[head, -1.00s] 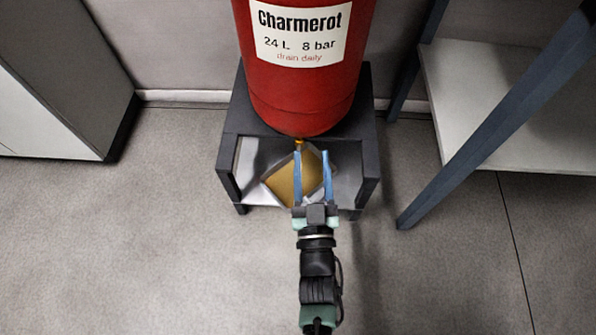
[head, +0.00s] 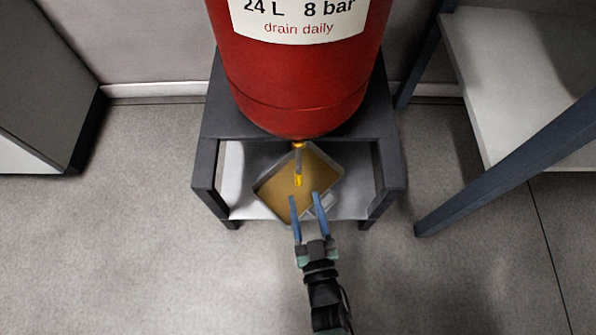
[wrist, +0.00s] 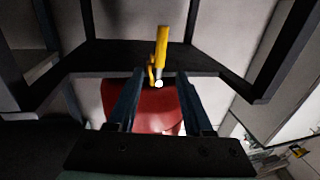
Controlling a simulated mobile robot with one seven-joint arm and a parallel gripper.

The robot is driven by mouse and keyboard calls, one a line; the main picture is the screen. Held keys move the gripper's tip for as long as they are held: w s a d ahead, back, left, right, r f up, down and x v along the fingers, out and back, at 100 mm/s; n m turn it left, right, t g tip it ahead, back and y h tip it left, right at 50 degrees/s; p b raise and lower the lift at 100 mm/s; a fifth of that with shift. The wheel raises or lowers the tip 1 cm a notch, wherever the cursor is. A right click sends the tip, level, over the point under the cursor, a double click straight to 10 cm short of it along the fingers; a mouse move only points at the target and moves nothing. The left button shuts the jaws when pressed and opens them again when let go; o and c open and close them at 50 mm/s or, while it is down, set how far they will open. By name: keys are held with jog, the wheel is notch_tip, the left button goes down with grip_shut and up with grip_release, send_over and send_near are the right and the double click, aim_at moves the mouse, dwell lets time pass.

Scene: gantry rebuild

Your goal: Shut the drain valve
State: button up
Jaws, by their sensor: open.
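The red tank (head: 300,90) stands on a dark stand. Its small drain valve (head: 298,146) is brass-coloured and sits under the tank's bottom. The valve's lever, grey with a yellow grip (head: 298,181), reaches down the picture from it. In the wrist view the yellow grip (wrist: 162,45) points up the picture, away from the tank (wrist: 152,108). My gripper (head: 304,196) is open and empty, its blue fingertips just short of the grip in the head view. In the wrist view the lever shows beyond and between the fingers (wrist: 162,74). I cannot tell the exact depth gap.
A tray (head: 262,187) with brownish contents lies tilted in the picture on the stand's lower shelf, under the valve. The stand's legs (head: 205,185) flank the opening. A blue-legged bench (head: 500,175) is at right, a cabinet (head: 45,90) at left. Floor in front is free.

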aim_at(299, 177)
jog(key=w+b, duration=0.1)
jog(key=w, duration=0.1)
jog(key=w+a, duration=0.1)
jog(key=w, duration=0.2)
jog(key=w+b, duration=0.1)
jog(key=w, duration=0.1)
jog(key=shift+w+a+b, duration=0.25)
jog(key=shift+w+b, duration=0.05)
grip_shut()
dwell(1.0)
